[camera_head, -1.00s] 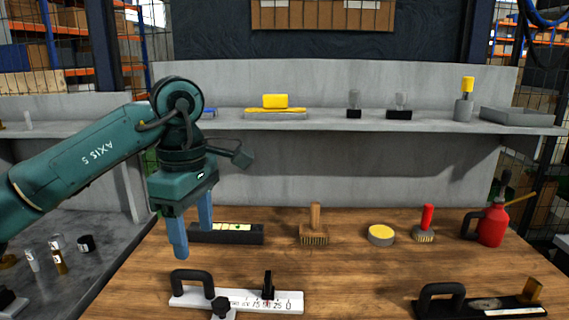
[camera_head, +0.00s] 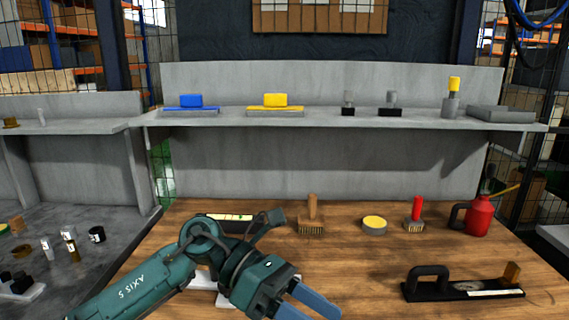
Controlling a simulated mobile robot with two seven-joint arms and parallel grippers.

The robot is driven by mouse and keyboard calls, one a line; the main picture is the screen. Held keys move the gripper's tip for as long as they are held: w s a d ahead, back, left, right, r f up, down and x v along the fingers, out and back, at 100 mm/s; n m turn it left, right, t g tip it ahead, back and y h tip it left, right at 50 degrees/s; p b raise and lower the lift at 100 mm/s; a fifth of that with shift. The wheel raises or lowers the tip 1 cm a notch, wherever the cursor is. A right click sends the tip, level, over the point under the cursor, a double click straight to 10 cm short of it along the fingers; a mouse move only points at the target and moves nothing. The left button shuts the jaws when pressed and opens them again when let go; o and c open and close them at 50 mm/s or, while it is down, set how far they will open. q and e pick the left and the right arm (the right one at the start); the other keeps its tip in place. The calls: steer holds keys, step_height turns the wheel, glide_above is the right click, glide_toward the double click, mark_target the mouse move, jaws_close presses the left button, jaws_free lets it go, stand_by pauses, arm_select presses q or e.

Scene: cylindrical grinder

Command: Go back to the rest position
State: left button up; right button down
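My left gripper (camera_head: 312,303) is low over the front of the wooden table (camera_head: 370,275), with its two blue fingers pointing to the lower right. A gap shows between the fingers and nothing is seen between them. My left arm comes in from the lower left and covers most of a white scale plate (camera_head: 205,283). My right gripper and arm are not in view.
A black handled tool (camera_head: 462,290) lies at right. Behind are a brush (camera_head: 311,228), a yellow-topped tin (camera_head: 374,224), a red-handled brush (camera_head: 415,222), a red can (camera_head: 479,216) and a black level (camera_head: 225,217). A grey shelf (camera_head: 340,122) runs behind the table.

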arm_select(q)
steer(key=w+a+f+m+t+p, duration=0.1)
steer(key=w+a+f+m+t, duration=0.3)
steer(key=m+t, duration=1.05)
steer(key=w+a+f+m+t, duration=0.2)
steer(key=a+f+m+t, duration=0.55)
steer(key=m, duration=1.25)
steer(key=s+a+f+n+g+y, duration=0.2)
steer(key=s+f+n, duration=0.4)
steer(key=f, duration=0.3)
steer(key=s+a+f+n+g+y+p, duration=0.1)
steer(key=s+a+f+n+g+y, duration=0.1)
steer(key=s+a+f+n+y, duration=0.3)
step_height(320, 180, down, 5)
steer(key=s+n+y, duration=0.2)
steer(key=shift+s+g, duration=0.3)
steer(key=shift+s, duration=0.1)
